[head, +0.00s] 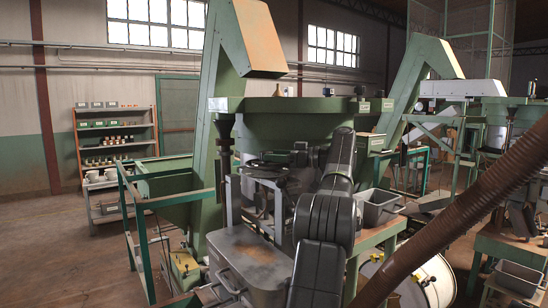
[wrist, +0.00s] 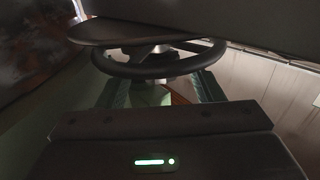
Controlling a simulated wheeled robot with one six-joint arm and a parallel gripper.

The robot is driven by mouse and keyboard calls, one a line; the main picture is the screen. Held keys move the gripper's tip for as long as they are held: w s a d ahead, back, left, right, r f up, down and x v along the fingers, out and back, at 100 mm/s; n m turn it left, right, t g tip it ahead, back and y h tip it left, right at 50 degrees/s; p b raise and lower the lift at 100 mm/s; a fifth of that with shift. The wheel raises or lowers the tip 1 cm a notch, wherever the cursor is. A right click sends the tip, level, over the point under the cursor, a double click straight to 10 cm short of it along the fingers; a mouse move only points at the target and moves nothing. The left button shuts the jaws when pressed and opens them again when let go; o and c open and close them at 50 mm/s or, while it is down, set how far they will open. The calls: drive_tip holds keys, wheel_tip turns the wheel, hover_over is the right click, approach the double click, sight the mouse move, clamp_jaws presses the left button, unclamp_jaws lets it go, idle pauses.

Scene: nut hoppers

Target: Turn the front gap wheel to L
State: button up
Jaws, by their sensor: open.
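The front gap wheel is a dark handwheel (head: 264,170) below the big green hopper bowl (head: 290,122) in the head view. In the wrist view the wheel's rim (wrist: 165,68) and its central hub fill the upper middle, close in front of my gripper. My gripper (wrist: 160,92) is open, with one finger to the left and one to the right below the rim. I see nothing held between them. Whether the fingers touch the wheel I cannot tell. In the head view my arm hides part of the area right of the wheel. No L mark is readable.
A grey metal box (head: 248,254) stands below the wheel. A grey bin (head: 378,208) sits on the bench to the right. A brown ribbed hose (head: 470,205) crosses the right foreground. Green railings (head: 136,220) stand at left, with open floor beyond them.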

drive_tip(key=b+v, duration=0.1)
drive_tip(key=v, duration=1.2)
drive_tip(key=shift+b, duration=0.4)
